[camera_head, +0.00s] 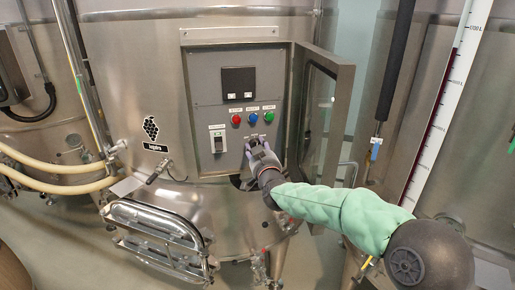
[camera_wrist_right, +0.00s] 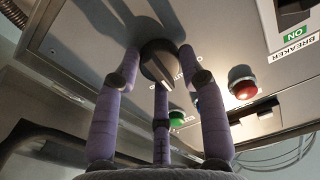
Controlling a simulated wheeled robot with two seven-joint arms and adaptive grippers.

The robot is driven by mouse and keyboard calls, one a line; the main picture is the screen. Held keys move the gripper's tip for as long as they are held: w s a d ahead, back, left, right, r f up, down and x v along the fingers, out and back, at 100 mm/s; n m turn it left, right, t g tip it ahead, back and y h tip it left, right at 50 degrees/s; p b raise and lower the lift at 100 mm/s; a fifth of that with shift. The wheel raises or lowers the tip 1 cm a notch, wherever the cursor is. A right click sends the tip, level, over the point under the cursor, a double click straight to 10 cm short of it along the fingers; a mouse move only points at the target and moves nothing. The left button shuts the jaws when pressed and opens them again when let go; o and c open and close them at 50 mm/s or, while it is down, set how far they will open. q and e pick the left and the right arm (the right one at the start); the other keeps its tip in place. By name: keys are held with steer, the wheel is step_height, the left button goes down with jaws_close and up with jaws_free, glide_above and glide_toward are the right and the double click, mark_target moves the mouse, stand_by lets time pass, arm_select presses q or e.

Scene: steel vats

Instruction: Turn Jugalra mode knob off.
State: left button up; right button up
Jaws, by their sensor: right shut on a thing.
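The mode knob (camera_wrist_right: 158,62) is a round, dark knob on the grey control panel (camera_wrist_right: 95,30), seen close in the right wrist view. My right gripper (camera_wrist_right: 161,66) has its purple-grey fingers around the knob and is shut on it. In the head view my right gripper (camera_head: 257,146) is at the lower right of the panel (camera_head: 212,97) and covers the knob. Lettering beside the knob is partly hidden by the fingers, so I cannot read its setting. My left gripper is not in view.
Red (camera_head: 236,119), blue (camera_head: 253,117) and green (camera_head: 269,116) buttons sit above the gripper, below a black display (camera_head: 238,82). A breaker switch (camera_head: 218,139) is to the left. The open cabinet door (camera_head: 337,110) stands close on the right. A hatch (camera_head: 158,225) is lower left.

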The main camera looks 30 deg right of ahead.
steer(key=shift+a+r+n+p, duration=0.15)
steer(key=shift+n+p, duration=0.55)
steer(key=shift+n, duration=1.85)
steer(key=shift+d+r+n+p, duration=0.15)
steer(key=shift+n+p, duration=0.5)
steer(key=shift+n, duration=1.9)
steer(key=shift+a, duration=0.1)
steer(key=o, duration=1.1)
steer(key=shift+w+f, duration=0.1)
steer(key=shift+a+f, duration=0.1)
steer(key=shift+a, duration=0.05)
